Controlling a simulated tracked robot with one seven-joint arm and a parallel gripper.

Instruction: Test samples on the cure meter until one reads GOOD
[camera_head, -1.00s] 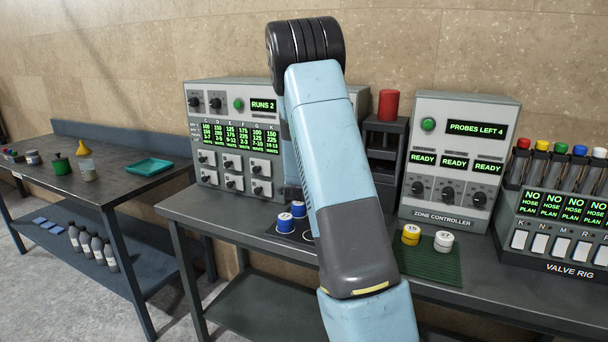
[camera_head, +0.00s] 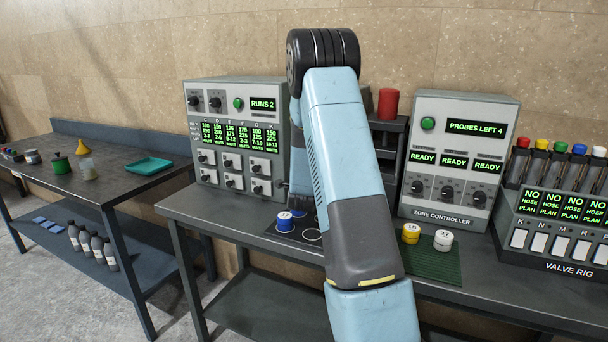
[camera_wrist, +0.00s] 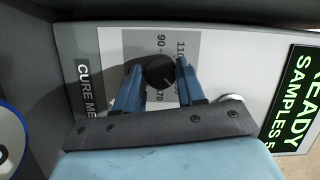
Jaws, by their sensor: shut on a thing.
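In the wrist view my gripper (camera_wrist: 160,82) is shut on a black dial knob (camera_wrist: 158,70). The knob sits on the pale panel of the cure meter (camera_wrist: 88,42), beside a grey scale marked 70, 90 and 110. The meter's green display (camera_wrist: 298,95) shows READY and SAMPLES 5, cut off by the frame edge. A blue-sided sample with a white top (camera_wrist: 9,142) shows at the left edge. In the head view a blue sample (camera_head: 285,222) stands on a dark mat with ringed spots. My arm hides the gripper and most of the cure meter there.
A panel reading RUNS 2 (camera_head: 263,104) stands to the left. The zone controller (camera_head: 451,213) stands to the right, before it a yellow piece (camera_head: 411,234) and a white piece (camera_head: 443,241) on a green mat (camera_head: 430,263). The valve rig (camera_head: 572,267) is at far right.

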